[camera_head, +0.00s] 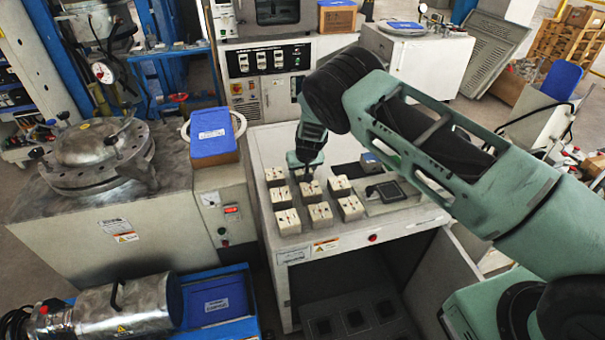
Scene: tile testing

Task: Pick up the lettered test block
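Several small whitish blocks with dark marks on top sit in rows on the white bench (268,148). Among them are a front-left block (288,222), a front-middle block (320,215), a front-right block (350,208), a middle block (311,191) and a back-left block (275,177). The marks are too small to read, so I cannot tell which block is the lettered one. My gripper (304,173) points down at the back of the rows, just behind the middle block. Its fingers are small and dark; I cannot tell whether they are open, or whether they touch a block.
A grey panel with a dark screen (390,191) and a small grey box (370,163) lie right of the blocks. A metal pressure vessel (95,150) and a blue-topped box (212,132) stand on the left bench. Control cabinets (268,60) stand behind.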

